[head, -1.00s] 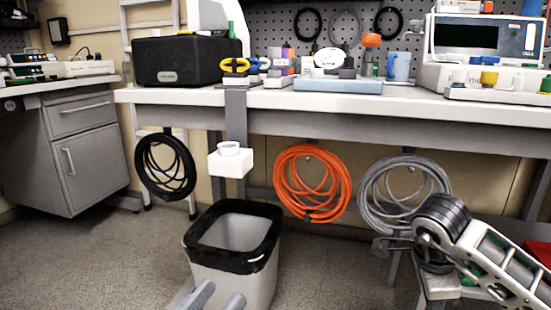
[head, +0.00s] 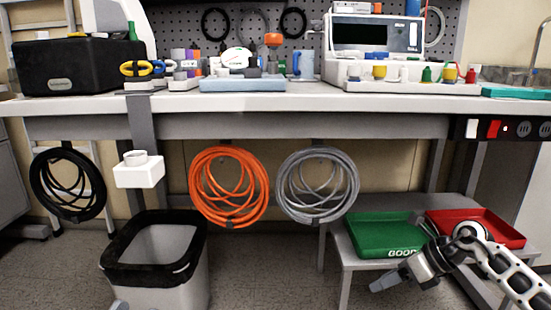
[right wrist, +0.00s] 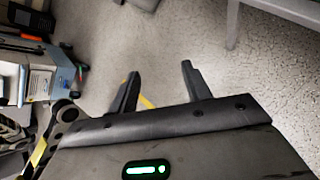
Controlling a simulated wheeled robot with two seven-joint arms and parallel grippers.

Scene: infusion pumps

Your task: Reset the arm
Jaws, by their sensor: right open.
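My right arm (head: 505,270) comes in from the lower right in the head view and is bent. My right gripper (head: 384,280) points left and slightly down, in front of the low shelf with the trays. In the right wrist view the two dark fingers of this gripper (right wrist: 160,82) stand apart with nothing between them, over speckled floor. A small grey tip at the bottom left edge of the head view, by the bin, may be part of my left gripper; its jaws are not visible.
A workbench (head: 250,103) holds devices and small parts. Coiled black, orange (head: 228,187) and grey hoses hang below it. A black-lined bin (head: 160,295) stands at left. A green tray (head: 368,235) and a red tray (head: 498,228) sit on a low shelf behind my right gripper.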

